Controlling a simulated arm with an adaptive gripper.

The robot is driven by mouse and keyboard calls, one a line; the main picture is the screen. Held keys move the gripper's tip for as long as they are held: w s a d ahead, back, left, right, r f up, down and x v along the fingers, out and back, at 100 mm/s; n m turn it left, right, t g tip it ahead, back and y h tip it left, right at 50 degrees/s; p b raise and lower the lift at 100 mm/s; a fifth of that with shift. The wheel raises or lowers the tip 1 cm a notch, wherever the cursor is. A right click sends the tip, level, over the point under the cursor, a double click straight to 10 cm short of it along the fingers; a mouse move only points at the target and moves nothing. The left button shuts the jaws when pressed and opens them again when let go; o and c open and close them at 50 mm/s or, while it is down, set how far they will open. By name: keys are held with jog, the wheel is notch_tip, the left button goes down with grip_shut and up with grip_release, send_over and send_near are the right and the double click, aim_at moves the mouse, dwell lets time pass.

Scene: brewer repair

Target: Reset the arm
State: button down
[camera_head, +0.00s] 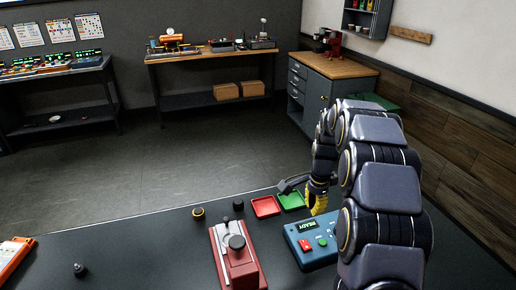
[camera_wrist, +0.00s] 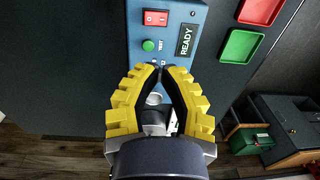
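My arm rises on the right in the head view and bends down to my gripper (camera_head: 319,205), whose yellow fingers hang at the back edge of a blue test box (camera_head: 312,240). In the wrist view my gripper (camera_wrist: 164,70) has its fingertips together, with nothing seen held between the tips. The blue test box (camera_wrist: 138,22) lies beyond the tips, with a red switch, a green button and a display reading READY. Pale round parts show between the fingers; I cannot tell what they are.
A red tray (camera_head: 265,206) and a green tray (camera_head: 291,200) lie behind the box. A red device (camera_head: 236,262) with a dark knob stands to its left. Small dark parts and an orange case (camera_head: 12,256) lie on the dark table (camera_head: 140,250), whose left middle is mostly clear.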

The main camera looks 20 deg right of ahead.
jog(key=s+a+r+n, duration=0.5)
jog(key=s+a+r, duration=0.1)
jog(key=a+r, duration=0.15)
jog(key=s+a+r+n, duration=0.1)
jog(key=s+a+n, duration=0.3)
jog(key=s, duration=0.4)
jog(key=s+a+r+n+g, duration=0.1)
jog(key=s+a+n, duration=0.3)
jog(key=s, duration=0.4)
jog(key=s+a+r+n+g, duration=0.1)
jog(key=s+a+n, duration=0.3)
jog(key=s, duration=0.5)
jog(key=shift+a+r+n, duration=0.25)
jog(key=shift+r+n, duration=0.25)
jog(key=shift+r, duration=0.15)
